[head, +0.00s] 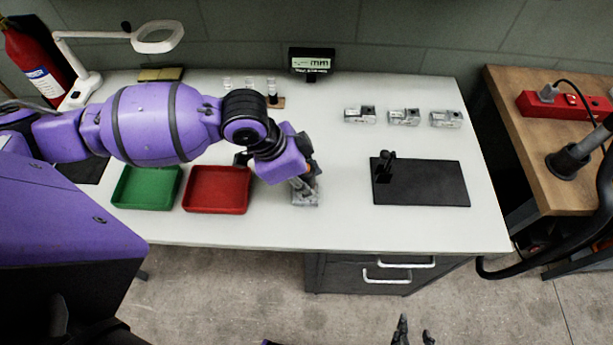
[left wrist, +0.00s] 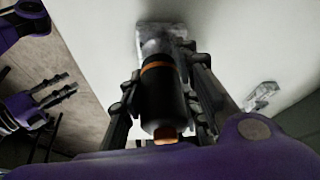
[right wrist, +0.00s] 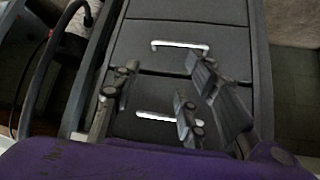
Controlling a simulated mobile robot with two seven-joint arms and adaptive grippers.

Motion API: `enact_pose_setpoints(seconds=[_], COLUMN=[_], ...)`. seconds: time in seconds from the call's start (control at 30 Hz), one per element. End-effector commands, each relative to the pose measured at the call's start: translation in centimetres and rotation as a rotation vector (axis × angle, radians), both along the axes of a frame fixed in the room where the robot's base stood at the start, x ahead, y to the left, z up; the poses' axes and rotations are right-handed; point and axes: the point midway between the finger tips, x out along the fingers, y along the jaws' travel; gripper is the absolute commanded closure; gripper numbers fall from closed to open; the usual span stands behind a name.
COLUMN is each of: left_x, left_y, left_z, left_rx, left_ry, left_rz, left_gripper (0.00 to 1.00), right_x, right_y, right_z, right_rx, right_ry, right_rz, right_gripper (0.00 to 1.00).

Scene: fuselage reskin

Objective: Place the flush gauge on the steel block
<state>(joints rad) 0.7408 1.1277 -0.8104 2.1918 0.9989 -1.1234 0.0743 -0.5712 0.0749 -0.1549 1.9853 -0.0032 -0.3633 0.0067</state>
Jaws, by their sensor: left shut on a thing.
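The flush gauge (left wrist: 160,98), a black cylinder with an orange band, stands between the fingers of my left gripper (left wrist: 165,85), which is shut on it. In the head view my left gripper (head: 304,184) is low over the table, and its wrist hides most of the gauge. The grey steel block (head: 305,197) lies directly under it near the table's front edge; the block also shows beyond the gauge's far end in the left wrist view (left wrist: 158,34). I cannot tell whether gauge and block touch. My right gripper (right wrist: 155,105) is open and empty, in front of the drawers.
A red tray (head: 217,208) and a green tray (head: 146,205) stand left of the block. A black mat (head: 430,190) with a small black stand lies to the right. Several grey metal blocks (head: 404,116) and a digital display (head: 311,61) stand further back. Table between block and mat is clear.

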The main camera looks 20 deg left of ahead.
Motion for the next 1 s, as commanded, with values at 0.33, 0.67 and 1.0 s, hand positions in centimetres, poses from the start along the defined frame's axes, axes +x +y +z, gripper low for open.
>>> enact_pose_setpoints(seconds=[0.33, 0.67, 1.0], left_x=[0.2, 0.2, -0.6], left_y=[0.0, 0.0, 1.7], left_z=[0.0, 0.0, 4.8], left_rx=[-0.001, -0.001, 0.003], left_ry=[-0.005, -0.005, -0.011], left_rz=[0.001, 0.001, 0.001], left_gripper=[0.56, 0.51, 0.51], right_x=[-0.6, -1.1, -0.4], right_y=[0.3, 0.1, 0.2], right_z=[-0.1, -0.4, 0.4], right_rx=[0.006, 0.001, 0.002], right_ry=[0.013, 0.024, 0.01], right_rz=[0.001, 0.007, 0.009], right_gripper=[0.6, 0.6, 0.6])
